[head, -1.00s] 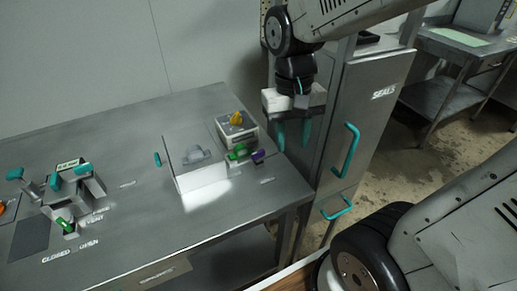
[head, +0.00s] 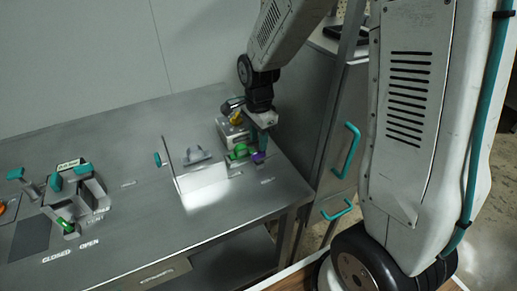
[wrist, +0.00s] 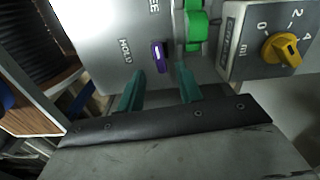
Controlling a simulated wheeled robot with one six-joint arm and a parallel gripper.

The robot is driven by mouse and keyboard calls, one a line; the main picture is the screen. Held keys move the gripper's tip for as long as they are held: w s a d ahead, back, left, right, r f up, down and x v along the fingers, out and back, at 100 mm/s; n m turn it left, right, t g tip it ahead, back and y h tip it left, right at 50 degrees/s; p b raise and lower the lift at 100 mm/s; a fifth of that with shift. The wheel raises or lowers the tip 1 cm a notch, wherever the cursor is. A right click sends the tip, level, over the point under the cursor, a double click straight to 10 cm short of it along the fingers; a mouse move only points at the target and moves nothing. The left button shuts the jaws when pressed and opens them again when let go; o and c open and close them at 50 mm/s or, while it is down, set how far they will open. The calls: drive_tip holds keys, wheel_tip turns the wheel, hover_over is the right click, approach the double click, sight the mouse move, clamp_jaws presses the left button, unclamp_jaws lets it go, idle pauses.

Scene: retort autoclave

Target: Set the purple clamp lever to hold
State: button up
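The purple clamp lever (head: 259,157) is a small upright tab near the right end of the steel bench. In the wrist view the purple lever (wrist: 158,57) stands with the word HOLD to its left and a partly cut-off word ending in EE above it. My gripper (wrist: 158,72) is open, with one teal finger on each side of the lever's line. The lever shows just beyond or between the fingertips; I cannot tell whether they touch. In the head view my gripper (head: 262,143) is low over the lever and partly hides it.
A green lever (wrist: 195,25) stands close to the right in the wrist view. Beside it is a box with a yellow knob (wrist: 282,48). A clear-sided guard (head: 200,170) stands left of these on the bench. A cabinet with teal handles (head: 346,150) is at the right.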

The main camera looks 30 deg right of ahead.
sight(258, 152)
drive_tip(key=shift+f, duration=2.25)
clamp_jaws()
